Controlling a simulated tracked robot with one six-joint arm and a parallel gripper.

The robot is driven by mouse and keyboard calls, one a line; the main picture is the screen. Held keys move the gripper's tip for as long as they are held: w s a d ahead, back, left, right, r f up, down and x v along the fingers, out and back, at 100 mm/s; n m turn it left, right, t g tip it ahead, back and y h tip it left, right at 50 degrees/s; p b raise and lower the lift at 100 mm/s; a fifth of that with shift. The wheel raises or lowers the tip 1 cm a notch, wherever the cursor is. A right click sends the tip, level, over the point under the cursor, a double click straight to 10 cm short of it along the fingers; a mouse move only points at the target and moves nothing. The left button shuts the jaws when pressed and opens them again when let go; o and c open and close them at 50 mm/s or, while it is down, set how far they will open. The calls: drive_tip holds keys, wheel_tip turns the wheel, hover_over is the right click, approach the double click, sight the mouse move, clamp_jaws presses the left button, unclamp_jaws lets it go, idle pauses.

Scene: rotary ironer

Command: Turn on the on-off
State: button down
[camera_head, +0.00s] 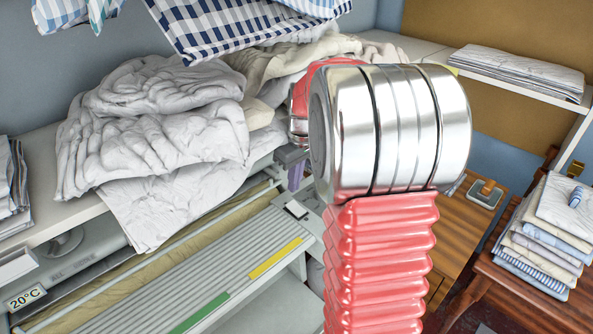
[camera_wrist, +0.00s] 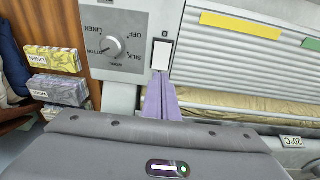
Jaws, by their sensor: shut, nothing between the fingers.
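The on-off is a white rocker switch in a dark frame (camera_wrist: 162,55), set in the ironer's grey control panel in the wrist view. It also shows in the head view as a small white plate (camera_head: 296,209). My gripper, with purple fingers (camera_wrist: 160,78), is shut and empty. Its fingertips are at the switch's lower edge in the wrist view; I cannot tell whether they touch it. In the head view the purple fingers (camera_head: 296,176) show just above the switch, and my arm hides much of the panel.
A round dial (camera_wrist: 112,46) sits beside the switch. The ribbed ironer plate (camera_head: 200,270) carries yellow and green strips. A display (camera_head: 25,298) reads 20°C. Crumpled white linen (camera_head: 160,130) lies on the shelf behind. Folded cloths (camera_head: 545,235) are stacked at right.

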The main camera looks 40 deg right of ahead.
sight(294, 206)
drive_tip(key=shift+w+a+f, duration=0.1)
drive_tip(key=shift+w+f, duration=0.05)
drive_tip(key=shift+f, duration=0.85)
drive_tip(key=shift+w+d+f, duration=0.1)
drive_tip(key=shift+w+f, duration=0.1)
drive_tip(key=shift+f, duration=0.8)
drive_tip(key=shift+w+a+f, duration=0.1)
drive_tip(key=shift+w+f, duration=0.05)
drive_tip(key=shift+f, duration=0.85)
drive_tip(key=shift+w+f, duration=0.1)
drive_tip(key=shift+f, duration=0.1)
drive_tip(key=shift+s+r, duration=0.25)
drive_tip(key=shift+s, duration=0.5)
wheel_tip(294, 206, up, 14)
drive_tip(key=s, duration=0.2)
drive_tip(key=shift+d+f, duration=0.2)
drive_tip(key=shift+d, duration=0.05)
